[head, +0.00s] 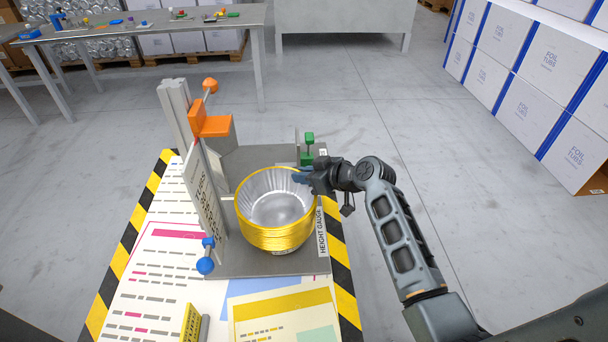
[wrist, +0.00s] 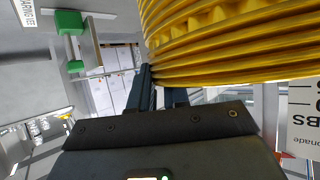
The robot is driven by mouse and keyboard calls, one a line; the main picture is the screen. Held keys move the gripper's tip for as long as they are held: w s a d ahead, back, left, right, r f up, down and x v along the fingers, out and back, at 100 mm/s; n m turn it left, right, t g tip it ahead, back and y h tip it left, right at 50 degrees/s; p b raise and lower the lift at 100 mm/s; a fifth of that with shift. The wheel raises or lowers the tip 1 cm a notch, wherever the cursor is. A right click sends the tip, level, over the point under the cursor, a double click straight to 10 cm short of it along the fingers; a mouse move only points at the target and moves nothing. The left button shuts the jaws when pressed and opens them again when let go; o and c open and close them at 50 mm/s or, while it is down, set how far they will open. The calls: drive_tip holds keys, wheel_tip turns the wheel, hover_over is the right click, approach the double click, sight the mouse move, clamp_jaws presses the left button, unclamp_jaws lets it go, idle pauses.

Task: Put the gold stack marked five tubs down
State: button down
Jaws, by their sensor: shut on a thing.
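The gold stack of foil tubs (head: 275,238) is upright over the grey base plate (head: 225,268) of the height gauge, with its silver inside facing up. My gripper (head: 304,179) is shut on its right rim from the right side. In the wrist view, the ridged gold side of the stack (wrist: 235,45) fills the upper right, against my dark fingers (wrist: 165,92). The stack's underside is hidden, so I cannot tell whether it touches the plate. The five marking is not readable.
A green block (head: 308,146) stands behind my gripper. Papers (head: 160,270) cover the striped table's left and front. Foil tub boxes (head: 530,110) stand far right.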

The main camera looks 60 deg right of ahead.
drive_tip(key=c, duration=1.1)
unclamp_jaws()
drive_tip(key=v, duration=1.2)
drive_tip(key=s+a+f+m+h, duration=0.1)
drive_tip(key=s+a+f, duration=0.2)
drive_tip(key=s+a, duration=0.3)
drive_tip(key=s+a+f+h, duration=0.1)
drive_tip(key=s+a+f, duration=0.15)
drive_tip(key=a, duration=0.55)
drive_tip(key=s+a+r+n+t+y, duration=0.1)
drive_tip(key=s+a+r+t+y, duration=0.1)
drive_tip(key=s+a+r, duration=1.1)
drive_tip(key=shift+s+r+n+t+y, duration=0.2)
drive_tip(key=shift+s+n+t+y, duration=0.15)
drive_tip(key=shift+s, duration=0.45)
drive_tip(key=shift+a, duration=0.1)
